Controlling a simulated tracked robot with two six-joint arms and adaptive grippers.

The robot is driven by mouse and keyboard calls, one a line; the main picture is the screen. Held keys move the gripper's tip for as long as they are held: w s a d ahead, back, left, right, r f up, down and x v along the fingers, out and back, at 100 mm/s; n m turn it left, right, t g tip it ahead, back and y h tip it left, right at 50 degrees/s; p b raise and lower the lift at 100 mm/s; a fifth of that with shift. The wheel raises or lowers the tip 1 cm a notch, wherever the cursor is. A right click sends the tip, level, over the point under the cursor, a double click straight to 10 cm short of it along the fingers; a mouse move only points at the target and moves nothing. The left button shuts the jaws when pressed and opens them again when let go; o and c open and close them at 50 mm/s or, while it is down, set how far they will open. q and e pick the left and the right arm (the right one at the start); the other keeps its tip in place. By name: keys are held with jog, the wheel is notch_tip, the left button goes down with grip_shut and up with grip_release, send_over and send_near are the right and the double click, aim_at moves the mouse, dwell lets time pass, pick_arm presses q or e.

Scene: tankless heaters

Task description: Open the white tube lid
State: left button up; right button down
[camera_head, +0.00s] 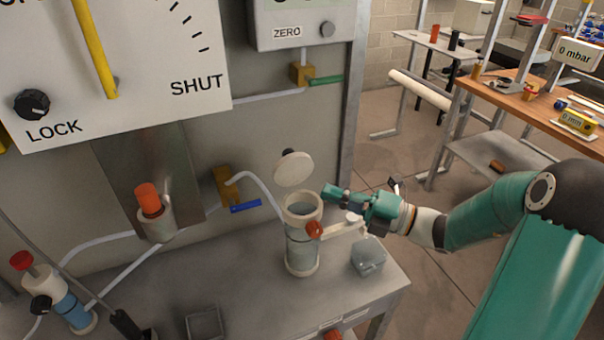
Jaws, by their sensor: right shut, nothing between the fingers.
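The white tube (301,252) stands upright on the grey bench, with a cream rim and a clear body. Its round white lid (293,169) is tilted up behind the rim, so the tube's mouth is uncovered. A dark knob shows behind the lid's top edge. My right gripper (331,193) is green, shut and empty, just right of the tube's rim and below the lid. I cannot tell whether it touches the rim. My left gripper is not in view.
An orange-red knob (314,230) sticks out at the tube's side. A clear grey block (369,256) stands right of the tube. A blue-handled valve (245,207) and white hoses are on the panel behind. An orange-topped fitting (148,199) is to the left.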

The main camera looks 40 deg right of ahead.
aim_at(301, 163)
jog(key=x, duration=0.4)
jog(key=shift+s+r+p, duration=0.1)
jog(key=shift+p, duration=0.2)
jog(key=w, duration=0.3)
jog(key=shift+w+d+r+p, duration=0.15)
jog(key=shift+d+r+p, duration=0.1)
jog(key=shift+p, duration=0.15)
jog(key=shift+w+d, duration=0.1)
jog(key=shift+w, duration=0.35)
jog(key=p, duration=0.2)
jog(key=w+r+p, duration=0.1)
jog(key=p, duration=0.1)
jog(key=shift+w+d+r, duration=0.15)
jog(key=shift+w+d, duration=0.05)
jog(key=shift+w, duration=0.05)
jog(key=shift+w+p, duration=0.25)
jog(key=shift+p, duration=0.05)
